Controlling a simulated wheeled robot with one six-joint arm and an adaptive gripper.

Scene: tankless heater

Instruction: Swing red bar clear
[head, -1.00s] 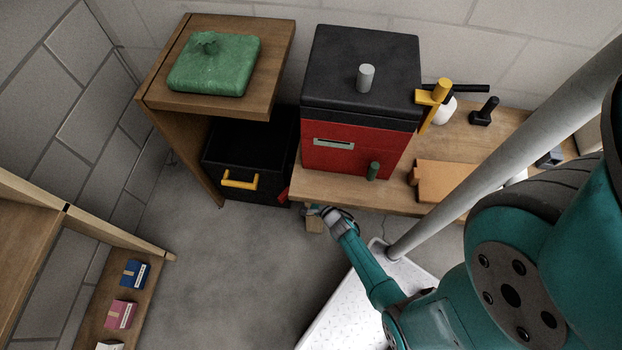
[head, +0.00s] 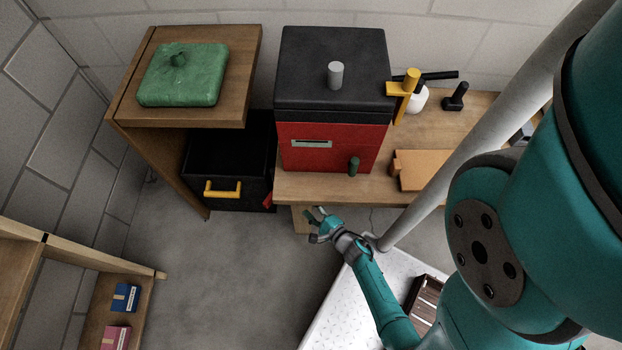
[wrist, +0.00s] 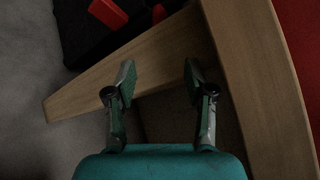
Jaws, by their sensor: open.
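A small red bar (head: 268,200) shows at the lower right edge of the black box (head: 228,170), beside the bench's front left corner. In the wrist view a red piece (wrist: 108,13) lies against the black box at the top, with a second red bit (wrist: 158,13) to its right; I cannot tell whether they are one part. My gripper (head: 314,216) is open and empty, low in front of the bench by its leg. In the wrist view the fingers (wrist: 158,85) are spread apart, below and apart from the red pieces, with wood behind them.
The wooden bench (head: 330,188) carries the red and black heater (head: 325,145). The black box has a yellow handle (head: 222,188) and stands under a wooden shelf (head: 225,95) with a green case (head: 182,75). Grey floor (head: 210,270) is clear left of my arm.

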